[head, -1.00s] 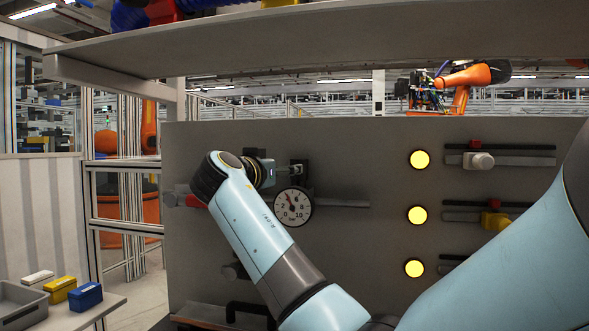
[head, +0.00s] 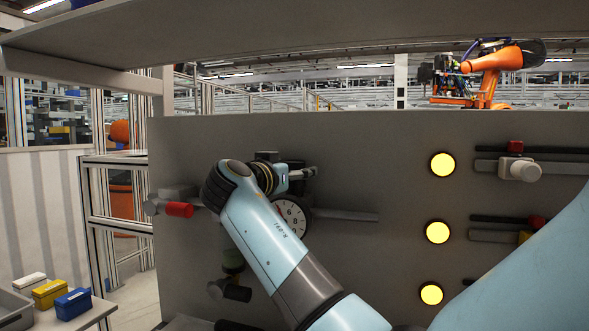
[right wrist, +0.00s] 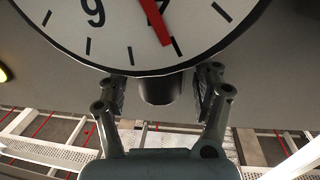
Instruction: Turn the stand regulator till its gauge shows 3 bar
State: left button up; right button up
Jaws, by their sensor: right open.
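The round white gauge (head: 294,216) is on the grey panel, its left part hidden by my right wrist in the head view. In the right wrist view its dial (right wrist: 105,45) appears upside down, cut off at the top. The red needle (right wrist: 157,22) overlaps a digit, likely the 4; I cannot read the exact value. A dark cylindrical regulator knob (right wrist: 160,90) shows beyond the dial's edge. My right gripper (right wrist: 164,90) is open, with one finger on either side of the knob and a gap at both sides. It also shows in the head view (head: 302,173). My left gripper is not in view.
The panel (head: 390,165) carries yellow lamps (head: 437,232), a red-ended fitting (head: 178,209) at left and slider fittings (head: 518,168) at right. A grey shelf (head: 300,50) overhangs it. Several small boxes (head: 73,303) stand on a side table at lower left.

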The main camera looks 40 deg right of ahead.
jog(key=shift+a, duration=0.15)
jog(key=shift+c, duration=1.3)
jog(key=c, duration=0.9)
jog(key=shift+s+d+n+t+y+b, duration=0.1)
jog(key=shift+d+n+t+y+b, duration=0.1)
jog(key=shift+n+t+y, duration=0.35)
jog(key=shift+s+d+n+t+y+b, duration=0.2)
jog(key=shift+n+t, duration=0.35)
jog(key=shift+t, duration=0.4)
jog(key=shift+c, duration=0.2)
jog(key=shift+w+a+n+t+y, duration=0.15)
jog(key=shift+n+t+y, duration=0.95)
jog(key=shift+t, duration=0.3)
jog(key=o, duration=1.2)
jog(key=v, duration=1.2)
